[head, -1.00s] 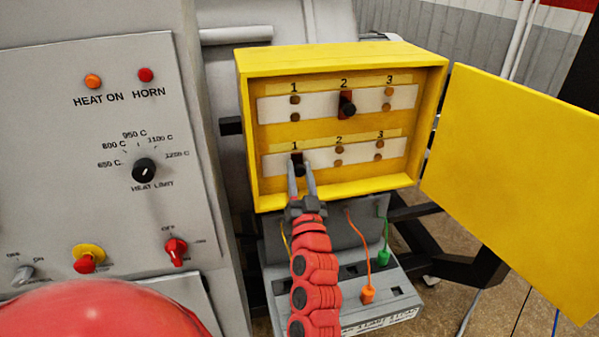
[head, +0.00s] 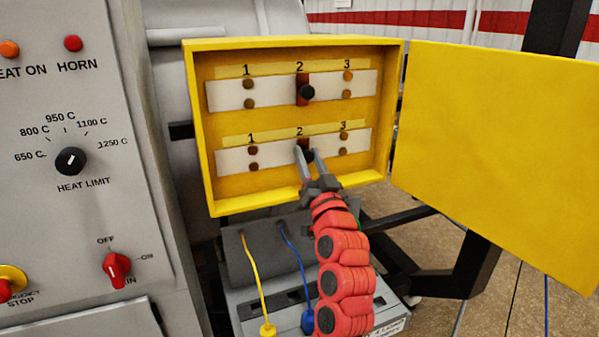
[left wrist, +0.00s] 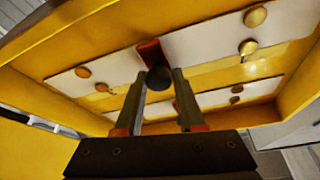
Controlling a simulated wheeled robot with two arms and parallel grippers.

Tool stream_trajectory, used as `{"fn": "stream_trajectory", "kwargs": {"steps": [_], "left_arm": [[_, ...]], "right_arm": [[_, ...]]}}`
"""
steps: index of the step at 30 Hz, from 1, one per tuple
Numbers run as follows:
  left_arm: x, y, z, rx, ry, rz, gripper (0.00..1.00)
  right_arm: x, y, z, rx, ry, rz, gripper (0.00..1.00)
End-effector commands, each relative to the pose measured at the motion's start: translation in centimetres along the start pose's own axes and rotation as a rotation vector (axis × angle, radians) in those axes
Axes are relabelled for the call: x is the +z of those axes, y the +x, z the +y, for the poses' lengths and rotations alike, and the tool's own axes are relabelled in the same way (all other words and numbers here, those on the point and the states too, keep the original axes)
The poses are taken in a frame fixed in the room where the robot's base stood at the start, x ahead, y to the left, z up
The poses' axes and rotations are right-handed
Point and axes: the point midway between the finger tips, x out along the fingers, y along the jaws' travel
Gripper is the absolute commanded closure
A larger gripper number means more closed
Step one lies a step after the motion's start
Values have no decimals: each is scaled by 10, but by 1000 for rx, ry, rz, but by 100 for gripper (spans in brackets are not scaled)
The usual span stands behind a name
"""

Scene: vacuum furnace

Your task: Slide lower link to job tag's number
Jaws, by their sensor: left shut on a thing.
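The lower link (head: 302,145) is a dark red plate with a black knob on the lower white strip (head: 225,161), at the column marked 2. My left gripper (head: 308,156) is shut on its knob, with the fingers reaching up from below. The left wrist view shows the black knob (left wrist: 158,78) between the fingertips, with the red plate (left wrist: 149,52) behind it. The upper link (head: 303,88) sits at 2 on the upper strip. I cannot make out a job tag with a readable number. My right gripper is not in view.
The yellow box (head: 198,130) has raised walls around the strips, and its yellow door (head: 490,150) stands open at the right. A grey control panel (head: 100,215) stands at the left. Yellow (head: 252,280) and blue (head: 294,255) cables hang below the box.

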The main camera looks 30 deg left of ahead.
Motion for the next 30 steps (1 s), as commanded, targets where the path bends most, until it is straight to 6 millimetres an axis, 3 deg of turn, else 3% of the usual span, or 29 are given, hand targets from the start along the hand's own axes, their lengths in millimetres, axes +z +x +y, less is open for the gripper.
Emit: {"fn": "stream_trajectory", "kwargs": {"steps": [7,8,12,23,26,30], "left_arm": [[-2,1,0,1,-2,1,100],[-2,1,0,1,-2,1,60],[-1,1,0,1,-2,0,35],[0,-4,1,2,-1,0,34],[2,-16,2,2,-1,-2,34],[3,-47,3,6,-1,3,34]], "right_arm": [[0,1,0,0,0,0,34],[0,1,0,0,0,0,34],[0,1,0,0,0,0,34],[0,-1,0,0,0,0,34],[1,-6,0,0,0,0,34],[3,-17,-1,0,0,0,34]]}}
